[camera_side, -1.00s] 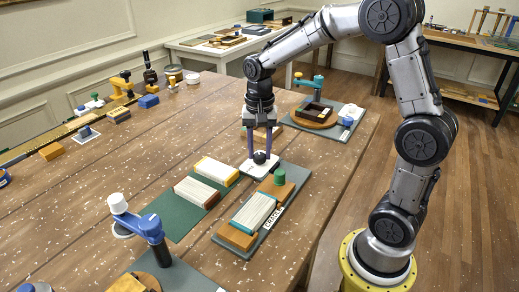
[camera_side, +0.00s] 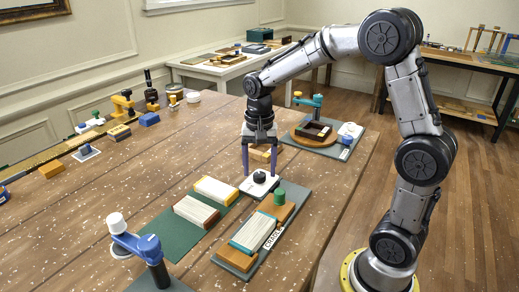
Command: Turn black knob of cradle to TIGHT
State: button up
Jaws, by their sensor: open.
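The cradle (camera_side: 237,258) is a grey board with orange wooden blocks, a green knob (camera_side: 279,197) and a label reading CRADLE, lying near the table's right edge. A pale book block with a teal edge (camera_side: 254,231) lies between its orange pieces. The black knob (camera_side: 259,178) stands on a white plate (camera_side: 252,190) at the board's far end. My gripper (camera_side: 260,172) points down over the white plate, its purple fingers apart, one on each side of the black knob. The knob shows between them. Whether the fingers touch it, I cannot tell. The knob's markings are too small to read.
A green mat (camera_side: 182,227) with two pale book blocks lies left of the cradle. A blue-armed device with a white top (camera_side: 138,243) stands at the front. A turntable-like fixture (camera_side: 313,131) sits behind my gripper.

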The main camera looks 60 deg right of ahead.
aim_at(259, 173)
notch_tip(259, 173, up, 13)
jog(key=shift+r, duration=0.15)
dwell(0.4)
jog(key=s+a+r+n+t, duration=0.25)
jog(key=s+a+r, duration=0.2)
jog(key=s, duration=0.55)
jog(key=s+a+f+n+t, duration=0.2)
jog(key=s+f+n+t, duration=0.1)
jog(key=s+f+n, duration=0.6)
jog(key=shift+f+n, duration=0.25)
jog(key=shift+n, duration=0.1)
jog(key=shift+a, duration=0.1)
